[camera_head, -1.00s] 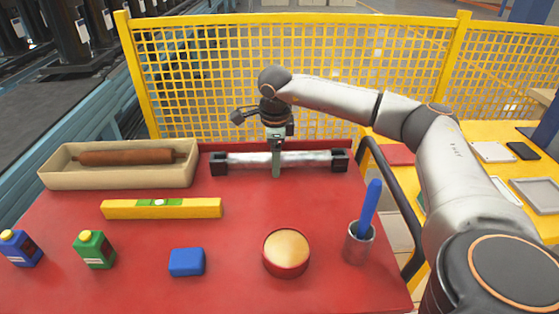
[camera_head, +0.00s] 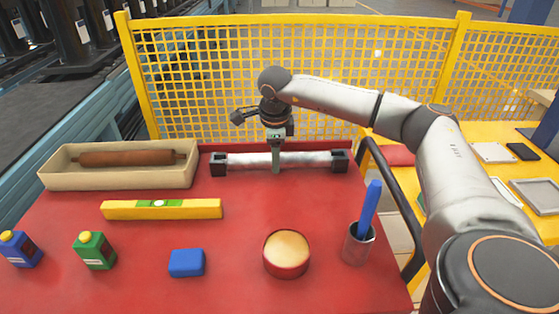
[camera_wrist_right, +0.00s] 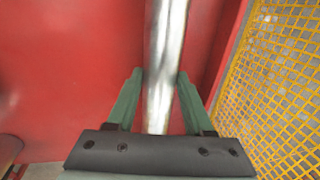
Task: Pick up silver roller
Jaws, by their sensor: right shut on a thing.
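The silver roller (camera_head: 305,160) lies level across two black end supports (camera_head: 218,164) at the back of the red table. My right gripper (camera_head: 276,165) points down over its middle and is shut on it. In the right wrist view the silver roller (camera_wrist_right: 165,50) runs between the two green fingers of my right gripper (camera_wrist_right: 160,90). The far finger is partly hidden behind the roller in the head view. My left gripper is not in view.
A beige tray (camera_head: 120,178) with a brown rolling pin (camera_head: 130,158) is at the left. A yellow level (camera_head: 115,209), bottles, a blue block (camera_head: 187,263), a round tin (camera_head: 286,272) and a cup (camera_head: 357,250) stand nearer. Yellow mesh fence (camera_head: 330,60) rises behind.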

